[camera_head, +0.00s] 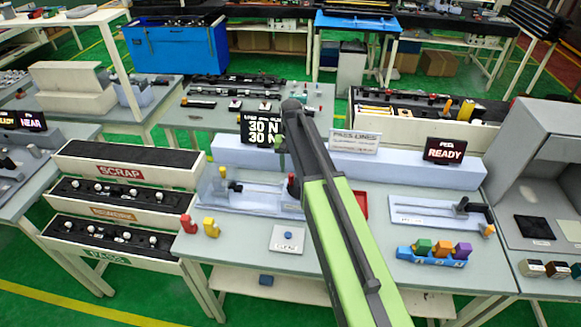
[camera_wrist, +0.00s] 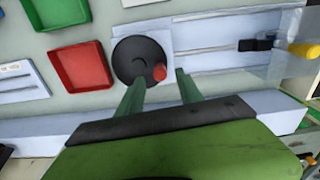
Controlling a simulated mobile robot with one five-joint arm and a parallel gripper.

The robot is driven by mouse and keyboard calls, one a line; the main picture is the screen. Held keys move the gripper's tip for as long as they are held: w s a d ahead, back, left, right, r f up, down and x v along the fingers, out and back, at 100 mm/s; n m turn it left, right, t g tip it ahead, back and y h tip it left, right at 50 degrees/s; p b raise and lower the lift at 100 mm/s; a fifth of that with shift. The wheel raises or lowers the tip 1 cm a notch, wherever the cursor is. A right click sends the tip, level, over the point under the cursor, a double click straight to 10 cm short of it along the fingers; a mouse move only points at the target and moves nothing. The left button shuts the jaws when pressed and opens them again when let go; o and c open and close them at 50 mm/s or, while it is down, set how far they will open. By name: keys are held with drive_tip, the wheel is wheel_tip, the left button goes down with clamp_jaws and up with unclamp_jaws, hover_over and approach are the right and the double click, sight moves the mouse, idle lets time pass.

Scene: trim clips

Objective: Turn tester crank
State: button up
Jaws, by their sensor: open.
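The tester crank is a dark round disc (camera_wrist: 130,55) with a red knob (camera_wrist: 159,73) near its edge, in the wrist view. It sits at the end of the pale tester bed (camera_wrist: 205,40), which carries a dark rod and a yellow-tipped part (camera_wrist: 303,51). My gripper (camera_wrist: 160,76) is open, its two green fingers on either side of the red knob. I cannot tell whether either finger touches it. In the head view the tester (camera_head: 250,195) is left of my arm, and the crank is largely hidden near the arm.
A red tray (camera_wrist: 82,66) and a green tray (camera_wrist: 60,12) lie beside the crank. A black display (camera_head: 262,131) reads 30 N behind the tester. Red and yellow clips (camera_head: 211,227) stand at the bench's left. Another fixture (camera_head: 430,212) and a blue clip holder (camera_head: 432,257) are at right.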

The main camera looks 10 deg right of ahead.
wheel_tip(320, 180, up, 12)
drive_tip(key=p, duration=1)
drive_tip(key=shift+r, duration=0.15)
drive_tip(key=b, duration=1.4)
hover_over(297, 194)
wheel_tip(297, 194, down, 15)
drive_tip(key=shift+r, duration=0.15)
drive_tip(key=shift+n, duration=0.4)
drive_tip(key=s+f+b, duration=0.2)
drive_tip(key=s+b, duration=0.1)
drive_tip(key=s+f+b, duration=0.2)
drive_tip(key=s+f, duration=0.1)
drive_tip(key=s, duration=0.1)
drive_tip(key=s+d+f+b, duration=0.1)
drive_tip(key=s+f+b, duration=0.2)
drive_tip(key=shift+s+d+f+b, duration=0.1)
drive_tip(key=shift+s+f+b, duration=0.05)
drive_tip(key=shift+f+b, duration=0.15)
drive_tip(key=shift+n, duration=0.9)
drive_tip(key=s, duration=0.4)
drive_tip(key=shift+s+r, duration=0.25)
drive_tip(key=shift+s, duration=0.15)
